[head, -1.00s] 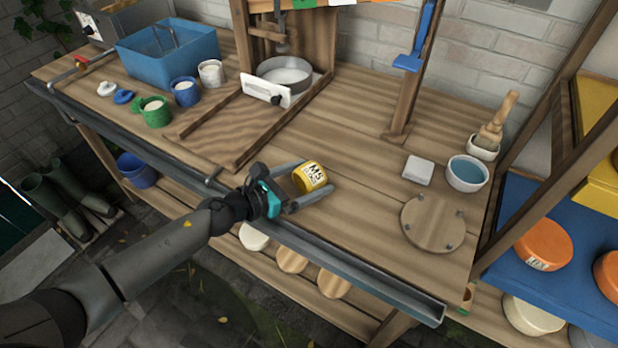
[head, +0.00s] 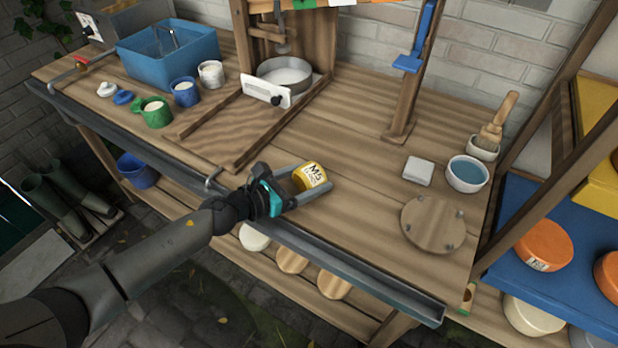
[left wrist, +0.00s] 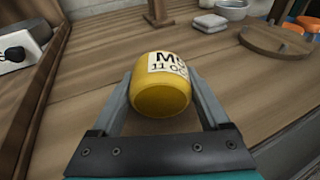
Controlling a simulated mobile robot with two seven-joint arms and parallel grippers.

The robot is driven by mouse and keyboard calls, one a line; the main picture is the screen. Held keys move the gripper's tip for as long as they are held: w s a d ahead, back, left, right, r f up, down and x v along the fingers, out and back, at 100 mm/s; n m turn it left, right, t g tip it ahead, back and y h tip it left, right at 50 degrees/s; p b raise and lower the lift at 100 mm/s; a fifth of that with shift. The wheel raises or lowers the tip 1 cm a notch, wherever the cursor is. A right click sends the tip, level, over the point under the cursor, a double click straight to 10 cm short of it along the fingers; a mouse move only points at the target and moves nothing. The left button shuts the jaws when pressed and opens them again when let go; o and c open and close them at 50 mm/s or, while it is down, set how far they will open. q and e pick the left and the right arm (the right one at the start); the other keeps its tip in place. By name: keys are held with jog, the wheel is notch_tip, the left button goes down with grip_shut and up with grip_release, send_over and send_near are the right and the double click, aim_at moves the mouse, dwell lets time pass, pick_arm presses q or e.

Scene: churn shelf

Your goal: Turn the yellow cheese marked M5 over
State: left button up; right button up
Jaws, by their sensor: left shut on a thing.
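The yellow cheese (head: 309,175) has a white label that reads M5. It is over the wooden bench top near the front edge; I cannot tell whether it touches the boards. My left gripper (head: 312,178) is shut on it, one finger on each side. In the left wrist view the cheese (left wrist: 160,88) sits between the two fingers (left wrist: 163,100), its label on the upper side and a plain yellow face toward the camera. My right gripper is not in view.
A round wooden board (head: 432,224), a white block (head: 418,170) and a bowl of blue liquid (head: 467,174) stand to the right. A wooden press with a metal pan (head: 284,76) stands behind. Cups and a blue basin (head: 168,50) are at the left. The bench middle is clear.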

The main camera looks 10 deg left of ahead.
pick_arm(q)
jog(key=c, duration=0.4)
jog(key=shift+r+p, duration=1.2)
jog(key=shift+r, duration=0.05)
jog(key=shift+c, duration=0.2)
